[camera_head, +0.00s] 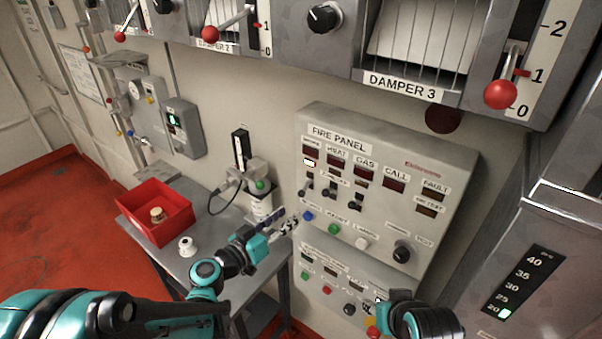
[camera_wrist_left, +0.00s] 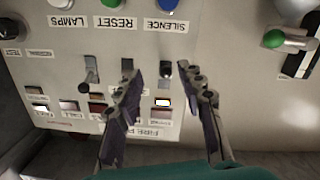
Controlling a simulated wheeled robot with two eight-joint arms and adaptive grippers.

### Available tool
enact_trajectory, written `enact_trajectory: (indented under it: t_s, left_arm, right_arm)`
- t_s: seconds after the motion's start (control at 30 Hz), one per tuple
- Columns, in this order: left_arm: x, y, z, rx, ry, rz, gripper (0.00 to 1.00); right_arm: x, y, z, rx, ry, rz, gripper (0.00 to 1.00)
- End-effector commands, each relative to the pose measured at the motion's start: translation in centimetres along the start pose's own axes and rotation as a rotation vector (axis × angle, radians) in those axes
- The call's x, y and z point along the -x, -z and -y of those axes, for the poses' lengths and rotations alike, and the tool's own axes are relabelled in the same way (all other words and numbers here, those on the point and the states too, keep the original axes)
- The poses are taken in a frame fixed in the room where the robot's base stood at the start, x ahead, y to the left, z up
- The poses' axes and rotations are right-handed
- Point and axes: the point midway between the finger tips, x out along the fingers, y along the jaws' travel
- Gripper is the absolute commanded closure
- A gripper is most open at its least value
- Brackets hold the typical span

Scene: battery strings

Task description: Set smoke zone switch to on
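The grey fire panel (camera_head: 384,165) is on the wall in the head view. Its smoke zone switch (camera_head: 306,189) is the leftmost of the small levers, below a lit smoke lamp (camera_head: 309,162). In the left wrist view the panel is upside down; the smoke switch (camera_wrist_left: 167,72) has a dark knob, and the lit lamp (camera_wrist_left: 162,102) is below it. My left gripper (camera_head: 296,220) is at the panel's lower left. Its open fingers (camera_wrist_left: 168,85) lie either side of the smoke switch in the picture; contact cannot be told. My right gripper (camera_head: 375,306) is low, its fingers unclear.
The heat switch (camera_wrist_left: 127,68) and gas switch (camera_wrist_left: 89,82) sit close beside the smoke switch. Blue (camera_head: 308,216) and green (camera_head: 334,229) buttons are below. A table (camera_head: 214,258) with a red bin (camera_head: 145,225) stands left. Damper levers hang above.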

Motion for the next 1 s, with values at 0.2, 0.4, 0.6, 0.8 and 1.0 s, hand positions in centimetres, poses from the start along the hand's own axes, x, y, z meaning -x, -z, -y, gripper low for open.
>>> enact_trajectory:
  t_s: [0.2, 0.4, 0.6, 0.8, 1.0]
  left_arm:
    - [-0.9, 1.9, 0.5, -0.008, -0.005, -0.081, 0.61]
    - [-3.9, 2.1, 0.4, -0.009, -0.008, -0.082, 0.61]
    - [-6.9, 2.4, 0.5, -0.008, -0.006, -0.082, 0.61]
    - [-8.2, 2.5, 0.4, -0.008, -0.006, -0.082, 0.61]
    - [-8.2, 2.4, 0.5, -0.008, -0.005, -0.082, 0.61]
  right_arm:
    - [1.3, 0.9, 0.0, 0.0, 0.0, 0.0, 0.6]
    - [1.5, 1.1, 0.0, 0.0, 0.0, 0.0, 0.6]
    - [1.8, 1.3, 0.0, 0.0, 0.0, 0.0, 0.6]
    - [1.9, 1.4, 0.0, 0.0, 0.0, 0.0, 0.6]
    - [1.9, 1.4, 0.0, 0.0, 0.0, 0.0, 0.6]
